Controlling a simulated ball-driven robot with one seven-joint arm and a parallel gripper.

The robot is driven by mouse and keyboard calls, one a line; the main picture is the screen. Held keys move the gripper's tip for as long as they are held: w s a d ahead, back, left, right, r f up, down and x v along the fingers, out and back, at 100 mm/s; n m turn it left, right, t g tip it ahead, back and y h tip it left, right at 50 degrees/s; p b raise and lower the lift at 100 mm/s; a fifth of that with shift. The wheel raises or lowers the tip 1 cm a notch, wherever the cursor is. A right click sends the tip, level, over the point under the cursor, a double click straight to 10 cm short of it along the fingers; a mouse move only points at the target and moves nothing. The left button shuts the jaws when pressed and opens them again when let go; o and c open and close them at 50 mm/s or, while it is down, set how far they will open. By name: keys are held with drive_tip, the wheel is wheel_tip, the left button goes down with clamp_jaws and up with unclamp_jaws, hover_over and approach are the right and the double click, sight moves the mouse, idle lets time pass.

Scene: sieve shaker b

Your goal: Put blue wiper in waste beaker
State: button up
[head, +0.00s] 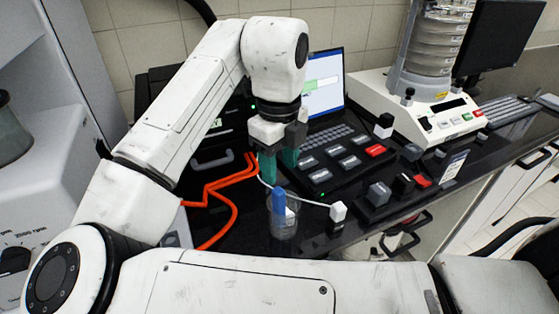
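The blue wiper (278,202) stands nearly upright at the clear glass waste beaker (284,232) on the black bench. Its lower part appears to be inside the beaker and its top sticks up above the rim. A small white piece shows beside it, also apparently in the beaker. My gripper (279,165) points down just above and behind the wiper. Its two teal fingers are apart with a gap between them, and I see nothing held there. The glass makes the wiper's lower end hard to see.
Orange cables (212,190) lie left of the beaker. A small white-topped block (338,212) stands to its right. A black button panel (345,160), a laptop (324,85) and a sieve shaker (425,105) stand behind. Several small blocks lie along the bench's right side.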

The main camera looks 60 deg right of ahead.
wheel_tip(320, 180, up, 13)
idle(0.8)
drive_tip(key=shift+a+r, duration=0.1)
drive_tip(key=shift+c, duration=0.5)
idle(0.9)
